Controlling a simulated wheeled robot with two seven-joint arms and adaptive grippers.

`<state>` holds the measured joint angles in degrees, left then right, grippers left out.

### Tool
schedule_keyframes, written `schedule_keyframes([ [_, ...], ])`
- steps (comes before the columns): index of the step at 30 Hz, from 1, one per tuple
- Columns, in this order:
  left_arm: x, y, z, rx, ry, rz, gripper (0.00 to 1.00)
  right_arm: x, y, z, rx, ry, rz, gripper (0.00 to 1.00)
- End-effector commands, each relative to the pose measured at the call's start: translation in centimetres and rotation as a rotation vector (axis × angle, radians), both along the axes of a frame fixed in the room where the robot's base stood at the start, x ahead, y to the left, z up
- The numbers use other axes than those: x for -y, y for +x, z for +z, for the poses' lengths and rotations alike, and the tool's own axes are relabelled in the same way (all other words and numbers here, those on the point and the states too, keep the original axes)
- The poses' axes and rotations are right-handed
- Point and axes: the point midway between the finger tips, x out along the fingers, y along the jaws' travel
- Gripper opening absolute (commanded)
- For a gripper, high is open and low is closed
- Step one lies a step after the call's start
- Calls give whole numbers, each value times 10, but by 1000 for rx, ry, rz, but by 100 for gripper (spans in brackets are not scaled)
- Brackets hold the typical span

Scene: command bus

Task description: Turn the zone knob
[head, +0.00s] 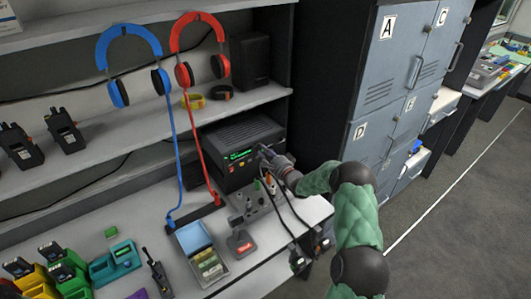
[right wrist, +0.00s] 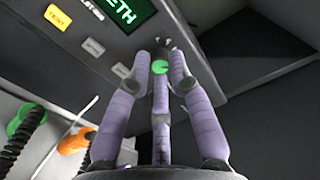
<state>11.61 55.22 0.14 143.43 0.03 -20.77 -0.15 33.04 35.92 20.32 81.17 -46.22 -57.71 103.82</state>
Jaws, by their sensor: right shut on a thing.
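The black radio unit (head: 238,140) stands on the counter below the shelf, with a lit green display on its front. Its front panel also shows in the right wrist view (right wrist: 75,25), with small buttons beside the display (right wrist: 125,10). My right gripper (head: 266,153) reaches the right part of that front. In the right wrist view its fingers (right wrist: 166,50) are closed together around a small dark knob (right wrist: 167,43), which they mostly hide. I cannot read the knob's label or its turn. My left gripper is not in view.
Blue headphones (head: 128,60) and red headphones (head: 195,50) hang from the upper shelf, their cords reaching the counter. A grey switch box (head: 250,203) and an open case (head: 205,262) sit in front of the radio unit. Grey lockers (head: 395,90) stand at the right.

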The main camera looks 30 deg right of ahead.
Motion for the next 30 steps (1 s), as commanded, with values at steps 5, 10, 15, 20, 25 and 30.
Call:
schedule_keyframes([
  [5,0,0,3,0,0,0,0,-1,0,-1,-14,147,0,0],
  [10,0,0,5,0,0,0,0,-1,0,-1,-24,260,0,0],
  [15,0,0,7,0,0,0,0,-1,0,-2,-30,336,0,0],
  [20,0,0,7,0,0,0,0,-1,0,-2,-33,378,1,0],
  [25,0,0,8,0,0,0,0,-1,0,-2,-34,395,0,0],
  [30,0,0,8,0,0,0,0,-1,0,-2,-34,398,0,0],
])
